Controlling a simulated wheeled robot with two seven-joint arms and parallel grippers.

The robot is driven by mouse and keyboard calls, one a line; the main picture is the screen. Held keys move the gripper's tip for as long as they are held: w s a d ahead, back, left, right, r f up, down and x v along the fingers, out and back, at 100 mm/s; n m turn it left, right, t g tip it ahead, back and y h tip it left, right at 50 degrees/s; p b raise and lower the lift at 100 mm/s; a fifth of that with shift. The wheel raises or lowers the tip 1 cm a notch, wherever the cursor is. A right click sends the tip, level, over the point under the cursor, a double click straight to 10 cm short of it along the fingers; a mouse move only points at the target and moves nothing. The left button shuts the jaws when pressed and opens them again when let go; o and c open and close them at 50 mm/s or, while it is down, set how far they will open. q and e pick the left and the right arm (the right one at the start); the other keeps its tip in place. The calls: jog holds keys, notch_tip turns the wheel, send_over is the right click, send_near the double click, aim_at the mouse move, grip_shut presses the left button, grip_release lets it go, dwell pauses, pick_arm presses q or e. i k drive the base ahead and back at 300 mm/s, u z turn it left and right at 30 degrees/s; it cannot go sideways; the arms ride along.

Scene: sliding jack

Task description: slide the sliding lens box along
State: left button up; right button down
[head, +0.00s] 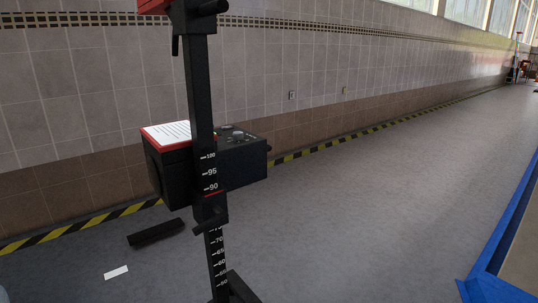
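The lens box (235,163) is a dark box with a red-rimmed white sheet on top and knobs on its right part. It sits on a black upright post (201,90) that passes in front of it. The post carries a white number scale, and a red line on it shows near the 90 mark, by the box's lower edge. A black clamp-like collar with a handle (208,226) is just below the box. Neither of my grippers is in view, and nothing is seen touching the box.
A dark bar (155,233) and a small white strip (116,272) are low at the left. A tiled wall with yellow-black floor tape (330,144) runs behind. Grey floor (380,210) is clear to the right, up to a blue edge (500,235).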

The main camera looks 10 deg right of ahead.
aim_at(240, 164)
jog(key=z, duration=1.8)
jog(key=i, duration=2.85)
jog(key=u, duration=2.35)
jog(key=i, duration=0.95)
jog(key=u, duration=0.05)
